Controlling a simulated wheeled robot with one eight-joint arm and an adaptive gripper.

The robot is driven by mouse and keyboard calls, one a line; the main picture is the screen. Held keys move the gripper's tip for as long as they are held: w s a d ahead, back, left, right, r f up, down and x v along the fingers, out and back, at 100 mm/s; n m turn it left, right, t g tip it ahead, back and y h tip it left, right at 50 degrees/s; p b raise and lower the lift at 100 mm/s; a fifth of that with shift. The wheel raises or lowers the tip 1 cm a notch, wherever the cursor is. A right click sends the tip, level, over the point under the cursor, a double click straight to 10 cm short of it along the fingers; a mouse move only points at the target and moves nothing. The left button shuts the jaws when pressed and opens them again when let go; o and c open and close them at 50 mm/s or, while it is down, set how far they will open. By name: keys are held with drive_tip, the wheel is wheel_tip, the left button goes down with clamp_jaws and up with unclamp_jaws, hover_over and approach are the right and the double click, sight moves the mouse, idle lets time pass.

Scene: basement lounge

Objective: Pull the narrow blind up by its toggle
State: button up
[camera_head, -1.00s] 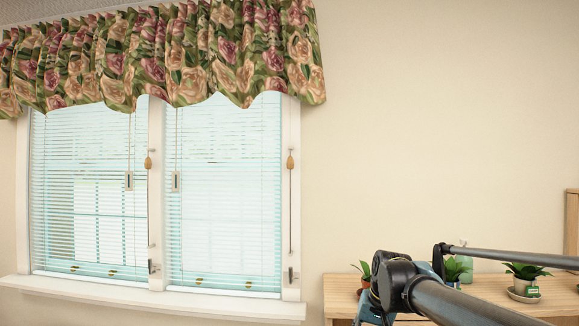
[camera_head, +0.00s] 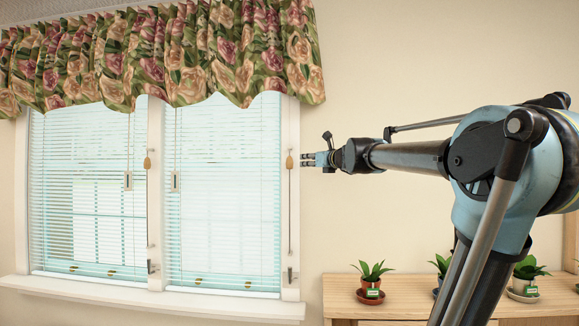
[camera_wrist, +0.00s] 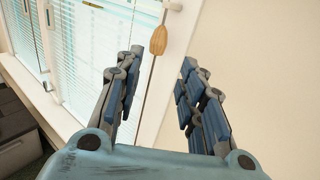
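Two light blue slatted blinds hang side by side, both lowered: the left blind (camera_head: 88,190) and the right blind (camera_head: 222,190). They look close in width, and I cannot tell which is the narrow one. A wooden toggle hangs on a cord right of each blind: the left toggle (camera_head: 148,161) and the right toggle (camera_head: 290,161). My gripper (camera_head: 306,160) is at the right toggle's height, just to its right in the head view. In the wrist view my gripper (camera_wrist: 160,66) is open and empty, with the right toggle (camera_wrist: 159,40) seen between and beyond the fingertips, apparently untouched.
A floral valance (camera_head: 170,55) covers the blinds' tops. A white sill (camera_head: 150,300) runs below. Cleats (camera_head: 291,275) sit low on the frame. A wooden cabinet (camera_head: 400,285) with potted plants (camera_head: 372,275) stands below my arm. The wall above it is bare.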

sight(292, 161)
drive_tip(key=x, duration=1.7)
drive_tip(key=shift+w, duration=0.15)
clamp_jaws()
